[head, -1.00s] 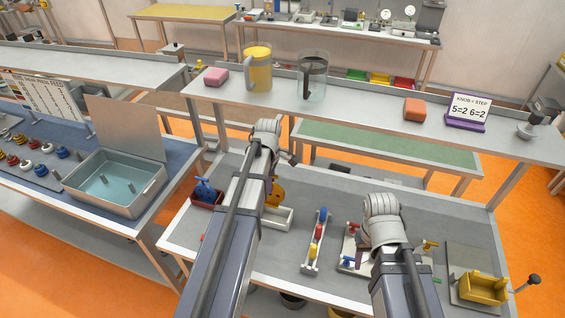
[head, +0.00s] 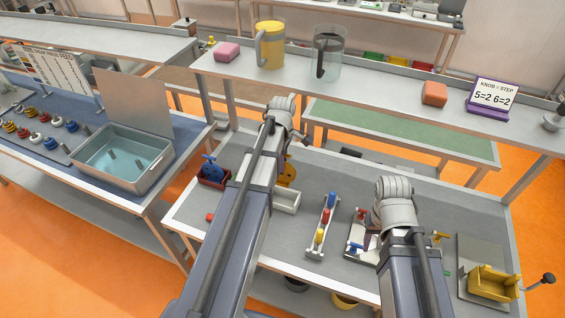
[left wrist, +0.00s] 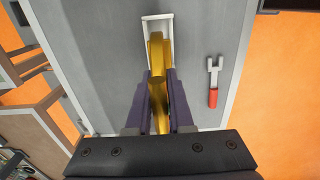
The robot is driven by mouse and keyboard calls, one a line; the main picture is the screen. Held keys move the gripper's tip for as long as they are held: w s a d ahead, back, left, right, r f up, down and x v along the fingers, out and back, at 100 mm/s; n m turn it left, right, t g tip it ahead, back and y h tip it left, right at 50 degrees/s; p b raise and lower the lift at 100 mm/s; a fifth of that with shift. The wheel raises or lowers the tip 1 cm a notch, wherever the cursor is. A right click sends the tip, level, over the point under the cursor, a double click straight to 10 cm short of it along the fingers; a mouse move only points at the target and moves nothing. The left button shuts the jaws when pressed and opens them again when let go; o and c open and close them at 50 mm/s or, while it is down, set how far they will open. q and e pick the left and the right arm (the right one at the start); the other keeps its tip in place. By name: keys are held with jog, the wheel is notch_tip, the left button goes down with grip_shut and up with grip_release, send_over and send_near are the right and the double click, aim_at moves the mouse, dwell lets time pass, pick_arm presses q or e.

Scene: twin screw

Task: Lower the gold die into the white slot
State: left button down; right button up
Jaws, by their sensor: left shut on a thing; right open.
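The gold die (head: 289,172) shows partly behind my left arm in the head view, upright and looking just above the white slot (head: 289,203). In the left wrist view my left gripper (left wrist: 160,88) is shut on the gold die (left wrist: 157,62), one purple finger on each side. There the die's far end overlaps the white slot (left wrist: 147,31), whose far part looks empty. I cannot tell how high the die is above the slot. My right gripper (head: 369,238) is mostly hidden by its arm, over a white fixture, and is open.
A blue die in a red holder (head: 213,174) stands left of the slot. A red-handled tool (left wrist: 213,85) lies right of the slot in the wrist view. A rack with blue, red and yellow pieces (head: 327,223) stands to the right. A yellow box (head: 491,284) is at the far right.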

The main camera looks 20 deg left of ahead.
aim_at(282, 181)
pick_arm(q)
jog(key=shift+f+b, duration=1.9)
jog(key=shift+f, duration=0.3)
jog(key=shift+f, duration=0.2)
jog(key=shift+f+b, duration=3.45)
jog(key=shift+b, duration=0.15)
jog(key=shift+f+b, duration=0.6)
jog(key=shift+b, duration=0.05)
jog(key=c, duration=0.7)
grip_release()
jog(key=shift+r, duration=0.15)
notch_tip(282, 181, up, 8)
jog(key=p, duration=0.8)
jog(key=shift+f, duration=0.2)
